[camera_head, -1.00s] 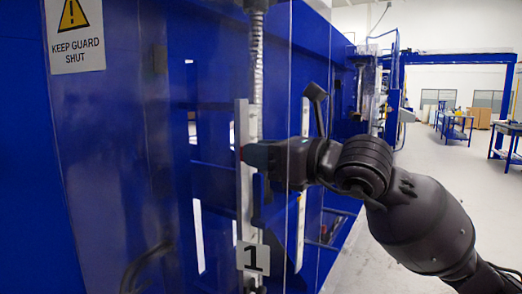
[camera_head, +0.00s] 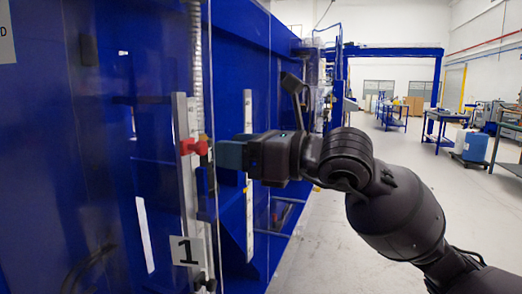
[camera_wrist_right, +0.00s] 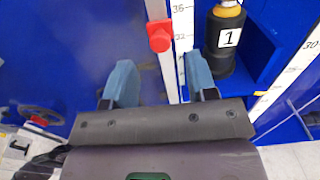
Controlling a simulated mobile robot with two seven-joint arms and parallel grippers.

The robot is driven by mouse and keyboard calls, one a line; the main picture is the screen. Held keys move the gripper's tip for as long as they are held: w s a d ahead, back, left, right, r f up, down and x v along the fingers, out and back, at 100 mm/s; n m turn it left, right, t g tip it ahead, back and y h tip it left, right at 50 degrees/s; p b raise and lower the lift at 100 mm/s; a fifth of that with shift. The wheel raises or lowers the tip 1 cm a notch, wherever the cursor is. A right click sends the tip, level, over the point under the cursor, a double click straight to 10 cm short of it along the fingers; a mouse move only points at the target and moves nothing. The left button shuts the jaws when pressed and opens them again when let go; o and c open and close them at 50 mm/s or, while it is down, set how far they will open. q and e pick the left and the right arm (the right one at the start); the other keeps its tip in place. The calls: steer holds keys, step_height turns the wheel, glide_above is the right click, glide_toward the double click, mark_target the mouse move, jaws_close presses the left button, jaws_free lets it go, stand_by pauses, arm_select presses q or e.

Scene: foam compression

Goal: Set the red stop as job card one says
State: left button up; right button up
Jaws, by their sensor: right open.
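The red stop (camera_head: 193,146) sits on a pale upright scale rail (camera_head: 184,185) on the blue machine. In the right wrist view the red stop (camera_wrist_right: 160,37) is beside the 32 mark, ahead of my fingertips and between their lines. My right gripper (camera_head: 224,154) is just right of the stop in the head view, apart from it. Its two blue-grey fingers (camera_wrist_right: 160,82) are spread and empty in the wrist view. A plate marked 1 (camera_head: 187,250) is at the rail's lower end. No job card text shows. My left gripper is out of view.
A black cylinder labelled 1 (camera_wrist_right: 224,45) stands right of the scale in the wrist view. A second scale (camera_wrist_right: 290,75) is further right. A clear guard panel edge (camera_head: 213,60) runs upright near my gripper.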

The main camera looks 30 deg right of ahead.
steer(key=shift+v, duration=2.3)
